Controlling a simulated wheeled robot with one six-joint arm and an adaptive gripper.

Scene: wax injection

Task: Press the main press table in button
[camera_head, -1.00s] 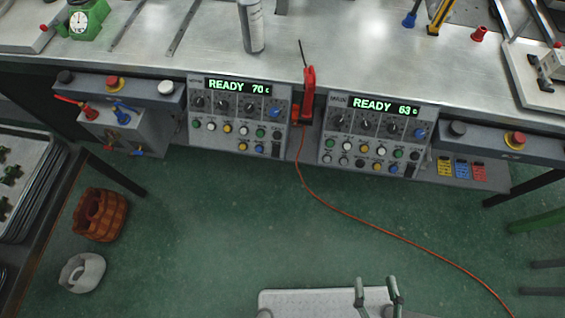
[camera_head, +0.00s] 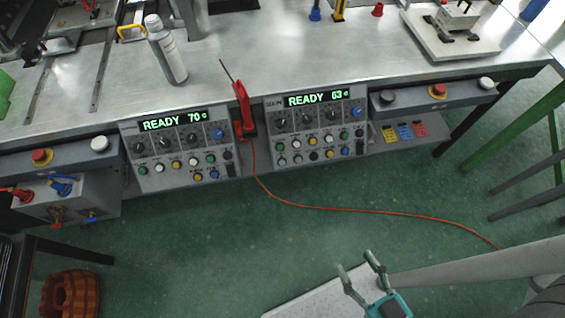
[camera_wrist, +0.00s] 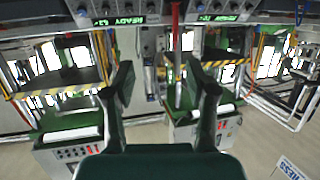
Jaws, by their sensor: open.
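Two control panels hang on the front of the metal bench, each with knobs and rows of coloured buttons. The left control panel (camera_head: 180,150) reads READY 70, the right control panel (camera_head: 316,125) READY 63. Button labels are too small to read, so I cannot tell which is the table in button. Side boxes carry a red button (camera_head: 40,155) and white button (camera_head: 99,144) at left, and a black button (camera_head: 388,97), red button (camera_head: 437,91) and white button (camera_head: 486,83) at right. My gripper (camera_head: 356,262) is open and empty, apart from the panels; its spread fingers (camera_wrist: 160,82) show in the wrist view.
A red-handled tool (camera_head: 241,108) hangs between the panels; its red cable (camera_head: 330,209) runs across the floor. A spray can (camera_head: 168,52) stands on the bench (camera_head: 225,62). A woven basket (camera_head: 70,294) is at lower left.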

